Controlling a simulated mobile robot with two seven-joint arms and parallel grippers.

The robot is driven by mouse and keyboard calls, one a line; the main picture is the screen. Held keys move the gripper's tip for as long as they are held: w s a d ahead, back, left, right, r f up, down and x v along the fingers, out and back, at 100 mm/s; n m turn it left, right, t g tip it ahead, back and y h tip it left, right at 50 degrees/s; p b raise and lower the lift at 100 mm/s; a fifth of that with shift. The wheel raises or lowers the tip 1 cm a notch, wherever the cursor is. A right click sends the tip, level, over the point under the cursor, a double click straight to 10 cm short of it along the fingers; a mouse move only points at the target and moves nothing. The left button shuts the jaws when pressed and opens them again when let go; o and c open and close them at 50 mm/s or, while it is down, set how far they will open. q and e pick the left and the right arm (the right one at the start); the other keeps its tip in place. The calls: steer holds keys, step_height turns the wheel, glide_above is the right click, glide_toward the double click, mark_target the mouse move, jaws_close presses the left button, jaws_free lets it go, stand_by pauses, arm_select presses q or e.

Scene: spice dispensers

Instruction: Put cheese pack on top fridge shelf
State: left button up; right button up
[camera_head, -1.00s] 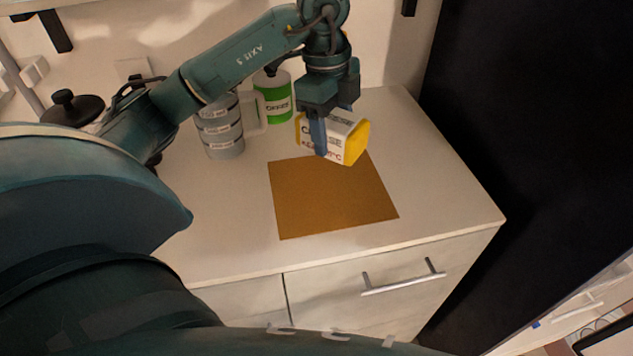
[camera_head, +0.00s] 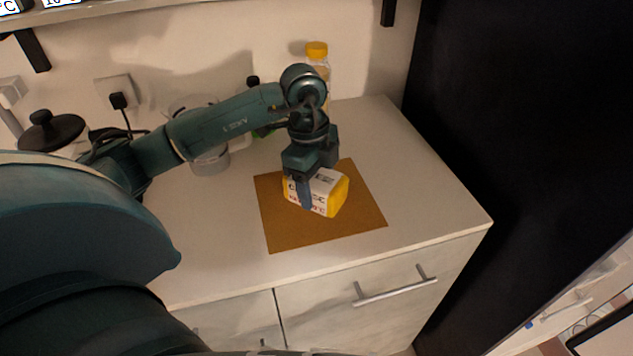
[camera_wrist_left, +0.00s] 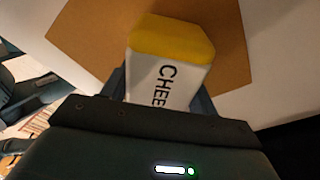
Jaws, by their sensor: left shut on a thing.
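The cheese pack (camera_head: 329,192) is a white and yellow block with dark lettering, over the brown mat on the counter in the head view. My left gripper (camera_head: 306,195) is shut on it from above, with a finger across its near side. The left wrist view also shows the cheese pack (camera_wrist_left: 172,62) between the two fingers, its yellow end outward. I cannot tell whether its underside touches the mat. My right gripper is not in view. No fridge shelf can be made out.
The brown mat (camera_head: 285,228) lies on the white counter (camera_head: 425,205). A tall black panel (camera_head: 500,120) stands at the right. A yellow-capped bottle (camera_head: 317,52) and a grey container (camera_head: 211,160) stand behind my arm. The counter's right side is clear.

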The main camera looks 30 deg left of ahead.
arm_select(q)
steer(key=o, duration=0.7)
steer(key=shift+f, duration=0.15)
steer(key=o, duration=0.4)
steer(key=shift+o, duration=0.2)
